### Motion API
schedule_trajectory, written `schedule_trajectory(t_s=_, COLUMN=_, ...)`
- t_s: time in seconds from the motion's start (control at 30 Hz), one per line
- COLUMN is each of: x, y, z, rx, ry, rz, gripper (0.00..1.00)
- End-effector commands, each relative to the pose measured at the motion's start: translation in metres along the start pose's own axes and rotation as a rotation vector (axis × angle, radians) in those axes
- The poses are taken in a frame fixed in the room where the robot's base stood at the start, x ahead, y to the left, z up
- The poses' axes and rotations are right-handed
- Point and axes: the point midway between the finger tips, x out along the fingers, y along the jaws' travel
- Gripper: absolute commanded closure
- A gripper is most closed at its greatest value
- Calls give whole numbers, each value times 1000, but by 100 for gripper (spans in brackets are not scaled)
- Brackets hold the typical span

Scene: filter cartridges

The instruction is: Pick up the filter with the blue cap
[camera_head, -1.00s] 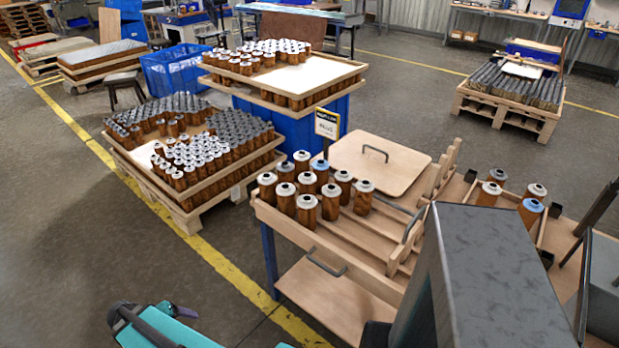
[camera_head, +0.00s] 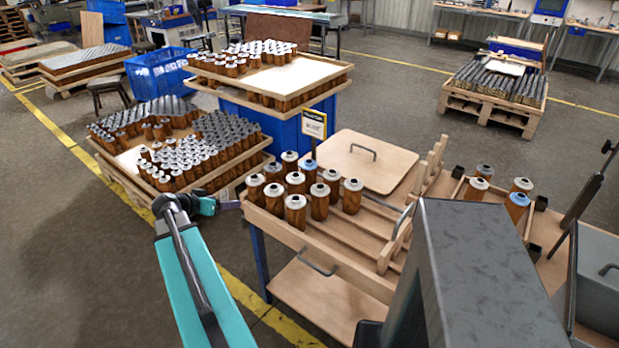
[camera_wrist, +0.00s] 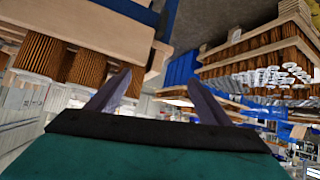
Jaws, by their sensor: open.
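A brown filter with a blue cap (camera_head: 309,168) stands upright at the back of a group of white-capped filters (camera_head: 295,205) on the near wooden cart (camera_head: 350,255). A second blue-capped filter (camera_head: 516,204) stands in a small wooden box at the right, beside others with pale caps. My gripper (camera_head: 232,205) is just left of the cart's edge, near the front filters and apart from them. In the wrist view my gripper (camera_wrist: 158,82) is open with nothing between its fingers. Brown filter bodies (camera_wrist: 85,67) show at the left there; no blue cap can be made out.
White-capped filters crowd around the cart's blue-capped one. A yellow sign (camera_head: 314,124) stands behind it. A wooden lid with a handle (camera_head: 362,160) lies to its right. A pallet of filters (camera_head: 140,178) is at the left. A large grey block (camera_head: 475,270) hides part of the cart.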

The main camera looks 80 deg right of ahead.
Motion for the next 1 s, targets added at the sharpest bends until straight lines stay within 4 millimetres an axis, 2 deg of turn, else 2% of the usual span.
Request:
schedule_trajectory(t_s=0.03, x=7, y=16, z=-20, rx=29, ry=15, rz=19, gripper=27)
schedule_trajectory(t_s=0.2, x=23, y=63, z=-76, rx=105, ry=59, rz=74, gripper=27)
schedule_trajectory(t_s=0.3, x=30, y=93, z=-106, rx=148, ry=86, rz=107, gripper=27)
schedule_trajectory(t_s=0.4, x=39, y=123, z=-122, rx=183, ry=94, rz=140, gripper=27)
schedule_trajectory(t_s=0.6, x=51, y=170, z=-146, rx=235, ry=107, rz=190, gripper=27)
schedule_trajectory(t_s=0.7, x=53, y=181, z=-152, rx=247, ry=111, rz=202, gripper=27)
schedule_trajectory(t_s=1.0, x=54, y=185, z=-153, rx=251, ry=112, rz=206, gripper=27)
